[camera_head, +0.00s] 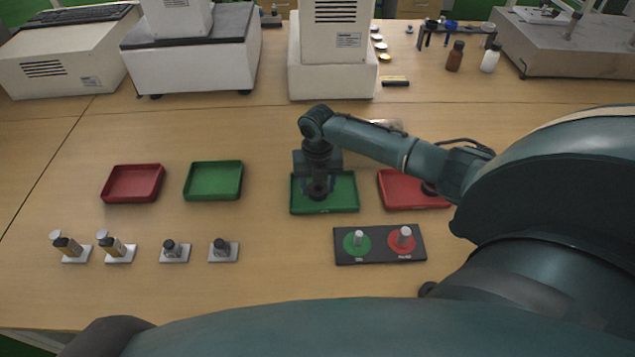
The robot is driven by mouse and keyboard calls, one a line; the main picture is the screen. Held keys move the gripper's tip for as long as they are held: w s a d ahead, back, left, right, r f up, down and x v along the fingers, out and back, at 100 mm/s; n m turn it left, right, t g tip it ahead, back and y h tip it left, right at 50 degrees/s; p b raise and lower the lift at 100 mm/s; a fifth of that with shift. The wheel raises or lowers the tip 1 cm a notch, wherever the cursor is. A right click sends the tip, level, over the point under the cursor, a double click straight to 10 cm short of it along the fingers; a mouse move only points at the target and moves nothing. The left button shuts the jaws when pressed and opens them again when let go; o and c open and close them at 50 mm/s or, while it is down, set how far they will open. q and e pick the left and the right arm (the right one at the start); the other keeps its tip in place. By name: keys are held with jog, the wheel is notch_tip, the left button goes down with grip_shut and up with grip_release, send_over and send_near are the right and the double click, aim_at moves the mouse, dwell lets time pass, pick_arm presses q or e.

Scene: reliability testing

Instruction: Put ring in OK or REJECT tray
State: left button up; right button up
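My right arm reaches in from the right, and its gripper (318,190) points down over the right-hand green tray (345,203). The wrist and hand hide the fingertips, so I cannot tell whether they are open or shut. I cannot make out a ring in or under the gripper. A red tray (400,192) lies to the right of that green tray, partly covered by my arm. Another red tray (133,183) and another green tray (213,181) lie to the left and look empty. My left gripper is not in view.
A dark board (380,258) with a green disc and a red disc, each with a peg, lies in front of the right trays. Several small fixtures on white bases (223,258) stand at front left. White machines (195,65) and bottles (455,58) stand at the back.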

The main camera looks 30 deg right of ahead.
jog(key=shift+o, duration=1.4)
jog(key=shift+r, duration=0.1)
